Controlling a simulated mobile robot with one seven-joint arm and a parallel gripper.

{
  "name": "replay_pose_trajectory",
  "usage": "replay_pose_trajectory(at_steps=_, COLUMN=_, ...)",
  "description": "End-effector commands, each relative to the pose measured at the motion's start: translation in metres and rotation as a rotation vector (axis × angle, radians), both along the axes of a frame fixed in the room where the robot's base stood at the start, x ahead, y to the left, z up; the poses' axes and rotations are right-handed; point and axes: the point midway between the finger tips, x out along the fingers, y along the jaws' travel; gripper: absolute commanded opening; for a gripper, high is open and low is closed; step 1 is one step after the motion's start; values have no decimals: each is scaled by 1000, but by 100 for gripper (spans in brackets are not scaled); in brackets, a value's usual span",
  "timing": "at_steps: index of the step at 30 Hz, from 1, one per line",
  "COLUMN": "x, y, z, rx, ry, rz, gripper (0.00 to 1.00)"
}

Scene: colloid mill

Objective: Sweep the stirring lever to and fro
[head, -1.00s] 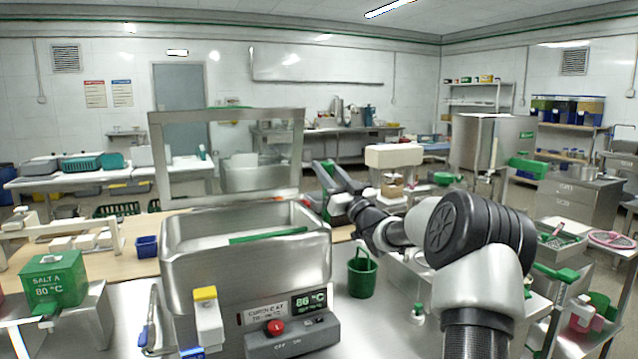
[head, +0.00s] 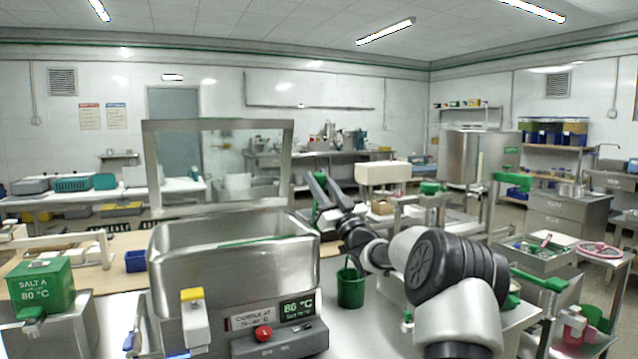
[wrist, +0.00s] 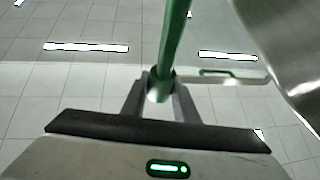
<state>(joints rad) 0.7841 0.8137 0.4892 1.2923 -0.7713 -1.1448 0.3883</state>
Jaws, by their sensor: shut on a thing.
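A green rod, which looks like the stirring lever (wrist: 174,45), runs from the top of the wrist view down between my fingers. My gripper (wrist: 160,92) is shut on it. The fingers hide part of the rod. The grip itself is too small to make out there. A thin green bar (head: 255,240) shows at the vat's opening. I cannot tell whether it joins the rod.
A clear framed lid (head: 218,125) stands raised behind the vat. A green bucket (head: 351,288) is right of the vat, below my arm. A control box with a red button (head: 263,333) sits in front. A green salt box (head: 40,285) is at the left.

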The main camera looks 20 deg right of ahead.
Motion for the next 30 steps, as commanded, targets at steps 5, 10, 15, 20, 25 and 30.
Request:
replay_pose_trajectory(at_steps=5, x=0, y=0, z=1, rx=1, ry=-1, rz=-1, gripper=46)
replay_pose_trajectory(at_steps=10, x=0, y=0, z=0, rx=0, ry=-1, rz=0, gripper=46)
replay_pose_trajectory(at_steps=15, x=-3, y=-1, z=-2, rx=0, ry=1, rz=-1, gripper=46)
replay_pose_trajectory(at_steps=20, x=-20, y=-4, z=-15, rx=-1, ry=3, rz=-1, gripper=46)
replay_pose_trajectory(at_steps=25, x=-53, y=-10, z=-39, rx=1, ry=4, rz=-3, gripper=46)
replay_pose_trajectory(at_steps=30, x=-86, y=-16, z=-63, rx=1, ry=3, rz=-3, gripper=46)
